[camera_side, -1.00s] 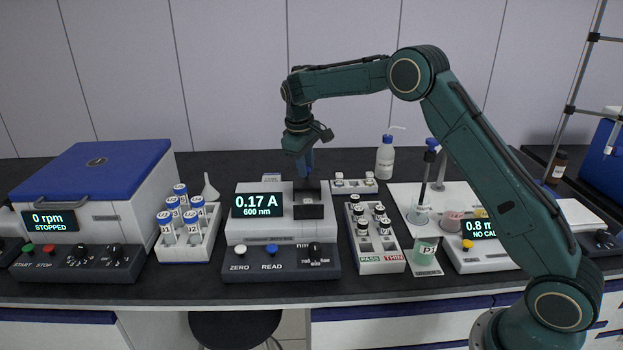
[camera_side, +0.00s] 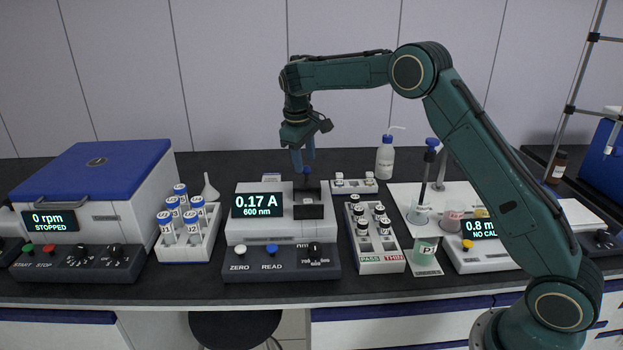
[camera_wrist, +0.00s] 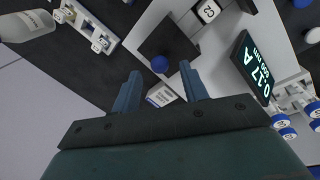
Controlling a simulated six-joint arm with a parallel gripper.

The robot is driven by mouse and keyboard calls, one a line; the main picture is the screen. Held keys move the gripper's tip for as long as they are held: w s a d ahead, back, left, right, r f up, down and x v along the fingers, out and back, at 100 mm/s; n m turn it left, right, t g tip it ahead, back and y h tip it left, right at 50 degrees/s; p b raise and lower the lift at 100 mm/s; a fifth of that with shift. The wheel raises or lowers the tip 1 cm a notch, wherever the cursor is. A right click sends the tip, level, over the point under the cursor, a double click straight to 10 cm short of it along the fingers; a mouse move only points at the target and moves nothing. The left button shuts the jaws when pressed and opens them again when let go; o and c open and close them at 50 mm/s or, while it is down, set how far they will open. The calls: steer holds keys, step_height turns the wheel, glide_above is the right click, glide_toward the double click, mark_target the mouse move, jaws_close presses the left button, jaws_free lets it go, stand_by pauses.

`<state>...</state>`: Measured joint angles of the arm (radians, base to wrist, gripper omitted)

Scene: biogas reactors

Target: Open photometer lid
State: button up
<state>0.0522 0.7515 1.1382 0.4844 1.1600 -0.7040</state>
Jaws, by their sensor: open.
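The photometer (camera_side: 262,228) stands mid-bench, its display (camera_side: 258,205) reading 0.17 A, 600 nm. Its dark square lid (camera_side: 306,189) with a blue knob (camera_side: 307,172) sits toward the back, behind a dark well (camera_side: 308,211). In the wrist view the lid (camera_wrist: 180,38) and knob (camera_wrist: 160,64) show beside a white cap marked C2 (camera_wrist: 208,11), which appears to sit in the uncovered well. My gripper (camera_side: 303,166) is open and empty just above the knob. In the wrist view the knob lies between the fingertips (camera_wrist: 159,70), apart from both.
A rack of blue-capped tubes (camera_side: 187,248) stands left of the photometer, and a PASS/THIN vial rack (camera_side: 380,262) stands right. A small white rack (camera_side: 354,189) and a wash bottle (camera_side: 385,160) are behind. A centrifuge (camera_side: 95,190) is far left.

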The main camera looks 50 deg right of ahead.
mark_target(303, 183)
steer(key=r, duration=0.2)
steer(key=a+r, duration=0.1)
steer(key=r, duration=0.2)
steer(key=shift+s, duration=0.1)
steer(key=shift+r, duration=0.1)
stand_by(0.4)
steer(key=s+a+r+m+t, duration=0.1)
steer(key=s+r, duration=0.5)
steer(key=s, duration=0.3)
steer(key=s+a+r+t, duration=0.2)
steer(key=s+r, duration=0.4)
steer(key=s, duration=0.4)
steer(key=s+a+f+t+y, duration=0.1)
steer(key=s+a+f, duration=0.1)
steer(key=s, duration=0.8)
steer(key=s+a+f+m+t+y, duration=0.1)
steer(key=s+a+f, duration=0.2)
steer(key=s, duration=0.7)
step_height(303, 183, down, 2)
steer(key=shift+s+a+f, duration=0.1)
steer(key=shift+s+a, duration=0.2)
steer(key=shift+s, duration=0.05)
